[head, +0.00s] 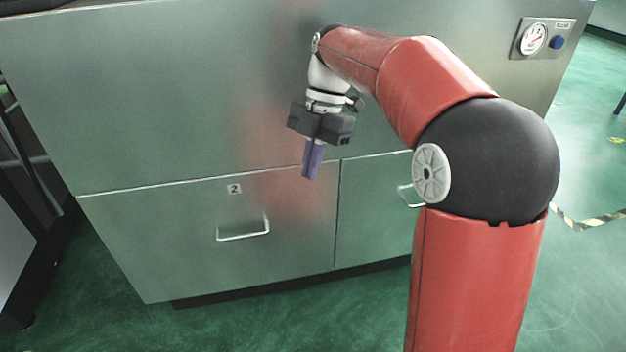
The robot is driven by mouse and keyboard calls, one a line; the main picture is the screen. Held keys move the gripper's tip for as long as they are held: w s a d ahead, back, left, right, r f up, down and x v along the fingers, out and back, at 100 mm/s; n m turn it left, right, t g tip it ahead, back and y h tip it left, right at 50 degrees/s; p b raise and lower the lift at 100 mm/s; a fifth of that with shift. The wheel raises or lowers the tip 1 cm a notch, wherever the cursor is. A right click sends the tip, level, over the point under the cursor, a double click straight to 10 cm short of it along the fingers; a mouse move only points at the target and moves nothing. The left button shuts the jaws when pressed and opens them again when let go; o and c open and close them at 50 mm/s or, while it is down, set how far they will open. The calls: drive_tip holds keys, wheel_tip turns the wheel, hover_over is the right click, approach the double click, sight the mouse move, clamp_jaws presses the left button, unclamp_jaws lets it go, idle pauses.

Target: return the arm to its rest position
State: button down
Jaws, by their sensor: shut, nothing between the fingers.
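My gripper (312,177) hangs from the end of my red arm near the middle of the head view, pointing down. Its purple fingers are together with nothing between them. It is in front of the metal cabinet (150,110), above and to the right of a drawer handle. The arm rises from the lower right, bends at a black joint and reaches left towards the cabinet. The gap between gripper and cabinet front cannot be judged exactly.
The drawer (290,215) marked 2 has a bar handle (243,232); a second handle (408,197) is partly hidden behind my arm. A gauge panel (541,39) with a blue knob is at upper right. Green floor (250,325) is clear in front. A dark frame (30,200) stands at left.

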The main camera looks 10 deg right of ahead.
drive_tip(key=s+d+f+m+t+h, duration=0.1)
drive_tip(key=s+d+f+m+t, duration=0.1)
drive_tip(key=s+m, duration=0.5)
drive_tip(key=s+d+f+m+t, duration=0.1)
drive_tip(key=s+d+m+t, duration=0.2)
drive_tip(key=s+m, duration=0.3)
drive_tip(key=s+d+f+m+t+h, duration=0.1)
drive_tip(key=s+m, duration=0.6)
drive_tip(key=m, duration=0.7)
drive_tip(key=d+f+t, duration=0.1)
drive_tip(key=d+t, duration=0.1)
drive_tip(key=shift+s+d+f+h, duration=0.3)
drive_tip(key=shift+d, duration=0.05)
